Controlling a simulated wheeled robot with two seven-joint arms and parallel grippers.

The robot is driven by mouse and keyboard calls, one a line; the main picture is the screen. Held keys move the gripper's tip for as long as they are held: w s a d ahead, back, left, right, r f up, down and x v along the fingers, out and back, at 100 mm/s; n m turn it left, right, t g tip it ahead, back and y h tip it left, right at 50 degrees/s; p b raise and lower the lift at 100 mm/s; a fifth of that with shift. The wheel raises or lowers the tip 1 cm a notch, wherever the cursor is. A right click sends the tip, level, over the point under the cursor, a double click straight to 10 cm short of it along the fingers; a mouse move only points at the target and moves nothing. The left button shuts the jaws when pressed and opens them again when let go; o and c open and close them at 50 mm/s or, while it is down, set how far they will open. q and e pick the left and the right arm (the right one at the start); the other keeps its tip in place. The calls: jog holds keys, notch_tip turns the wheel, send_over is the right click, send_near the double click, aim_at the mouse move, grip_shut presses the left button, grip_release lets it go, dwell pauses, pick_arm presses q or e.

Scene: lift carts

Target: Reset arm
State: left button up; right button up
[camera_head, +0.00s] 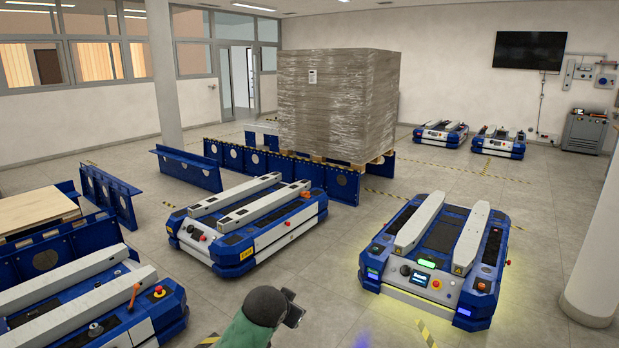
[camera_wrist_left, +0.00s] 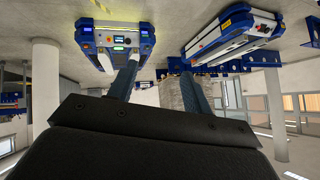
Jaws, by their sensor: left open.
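My left gripper (camera_head: 292,308) is at the bottom middle of the head view, at the end of my green and black arm, above the floor. In the left wrist view, which is upside down, its two dark fingers (camera_wrist_left: 160,75) stand apart with nothing between them. A lit lift cart (camera_head: 408,268) with green and blue lights stands to the right of the gripper, apart from it; it also shows in the left wrist view (camera_wrist_left: 112,38). My right gripper is not in view.
Another lift cart (camera_head: 250,222) stands behind the gripper, and one (camera_head: 90,305) at the lower left. A wrapped pallet load (camera_head: 340,100) sits on a blue rack. Two carts (camera_head: 440,132) stand at the back. A white column (camera_head: 598,240) is at right. Floor between the middle carts is clear.

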pick_arm(q)
jog(key=s+a+f+n+g, duration=0.2)
jog(key=s+a+f, duration=0.3)
jog(key=s+f, duration=1)
jog(key=s+a+f+n+g+y, duration=0.1)
jog(key=s+a+f, duration=0.4)
jog(key=s+f, duration=1)
jog(key=s+n+g, duration=0.1)
jog(key=g, duration=0.1)
jog(key=shift+a+f+n+g, duration=0.15)
jog(key=shift+a+n+g, duration=0.25)
jog(key=s+f, duration=0.1)
jog(key=s, duration=0.3)
jog(key=s+f+g, duration=0.1)
jog(key=s+f, duration=0.1)
jog(key=s, duration=0.1)
jog(key=s+f+g, duration=0.1)
jog(key=s+f, duration=0.1)
jog(key=s, duration=0.2)
jog(key=shift+s+d+f, duration=0.2)
jog(key=shift+s+d, duration=0.05)
jog(key=shift+s, duration=0.1)
jog(key=shift+c, duration=0.2)
